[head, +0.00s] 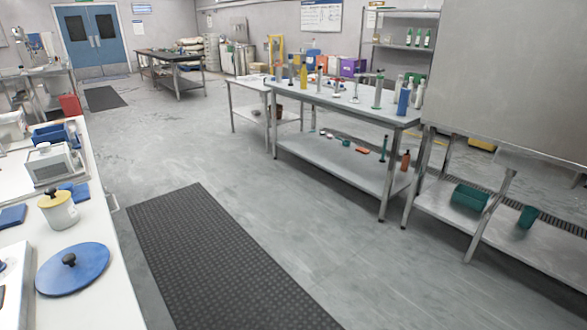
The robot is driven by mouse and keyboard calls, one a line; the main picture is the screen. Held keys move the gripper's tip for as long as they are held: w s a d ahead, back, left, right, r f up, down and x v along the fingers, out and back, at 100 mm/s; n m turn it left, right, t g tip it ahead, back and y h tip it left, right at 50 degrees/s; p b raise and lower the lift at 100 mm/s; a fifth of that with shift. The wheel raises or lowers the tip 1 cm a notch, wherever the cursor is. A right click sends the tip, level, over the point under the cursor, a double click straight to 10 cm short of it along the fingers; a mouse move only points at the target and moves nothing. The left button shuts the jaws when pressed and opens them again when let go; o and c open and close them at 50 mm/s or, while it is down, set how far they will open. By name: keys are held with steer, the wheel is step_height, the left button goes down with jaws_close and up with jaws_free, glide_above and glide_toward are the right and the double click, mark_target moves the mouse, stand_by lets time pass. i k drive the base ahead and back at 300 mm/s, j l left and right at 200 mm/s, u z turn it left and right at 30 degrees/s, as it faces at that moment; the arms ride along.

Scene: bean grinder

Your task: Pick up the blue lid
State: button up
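A round blue lid (84,268) with a dark knob on top lies flat on the white counter at the lower left. Nothing covers it in this view. My gripper is not in view, so I cannot tell its state or where it is relative to the lid.
The white counter (105,300) also holds a cream pot (59,213) with a yellow lid, a white machine (53,165) and blue flat pieces (12,217). A black floor mat (215,262) lies beside the counter. A steel table (340,97) stands across the open floor.

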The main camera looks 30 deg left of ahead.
mark_target(75, 267)
steer(key=i+l+z, duration=0.15)
steer(key=i, duration=0.25)
steer(key=i+l+z, duration=0.2)
steer(key=i, duration=0.2)
steer(key=i+u, duration=0.3)
steer(key=u, duration=0.15)
steer(key=i+u, duration=0.4)
steer(key=i+j+u, duration=0.15)
steer(key=u, duration=0.35)
steer(key=i+j+u, duration=0.1)
steer(key=i+u, duration=0.2)
steer(key=u, duration=0.15)
steer(key=i+u, duration=0.25)
steer(key=u, duration=0.25)
steer(key=i+l+u, duration=0.1)
steer(key=u, duration=0.4)
steer(key=i+u, duration=0.3)
steer(key=u, duration=0.15)
steer(key=i+l+u, duration=0.1)
steer(key=i+u, duration=0.2)
steer(key=u, duration=0.15)
steer(key=i+l+u, duration=0.2)
steer(key=u, duration=0.2)
steer(key=i+l+u, duration=0.3)
steer(key=u, duration=0.15)
steer(key=i+l+u, duration=0.2)
steer(key=l+u, duration=0.25)
steer(key=j, duration=0.1)
